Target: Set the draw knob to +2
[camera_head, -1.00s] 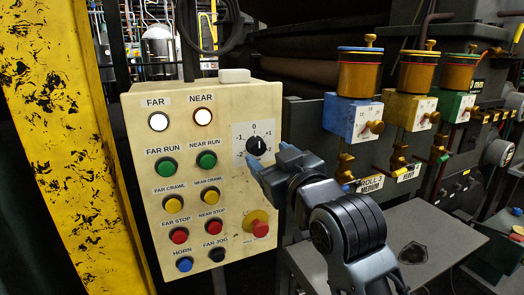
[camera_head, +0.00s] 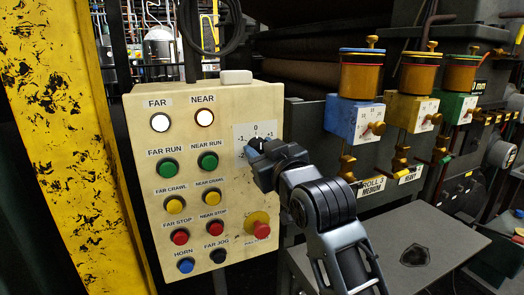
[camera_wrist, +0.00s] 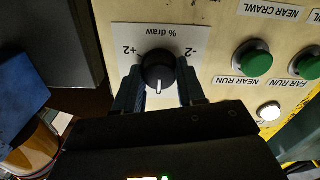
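The black draw knob (camera_head: 258,142) sits on a white dial plate at the upper right of the cream control panel (camera_head: 145,218). In the wrist view the knob (camera_wrist: 159,68) appears upside down, between the +2 label on the left and the -2 label on the right. Its white pointer line faces the picture's bottom, roughly toward 0. My gripper (camera_wrist: 160,85) is open, with one finger on each side of the knob and narrow gaps showing. In the head view my gripper (camera_head: 257,152) covers the lower part of the dial.
Green near run (camera_head: 208,161) and yellow near crawl (camera_head: 210,196) buttons lie left of my gripper. A red stop knob (camera_head: 261,230) on a yellow base is below. A grey table (camera_head: 420,222) and blue valve block (camera_head: 350,120) stand to the right.

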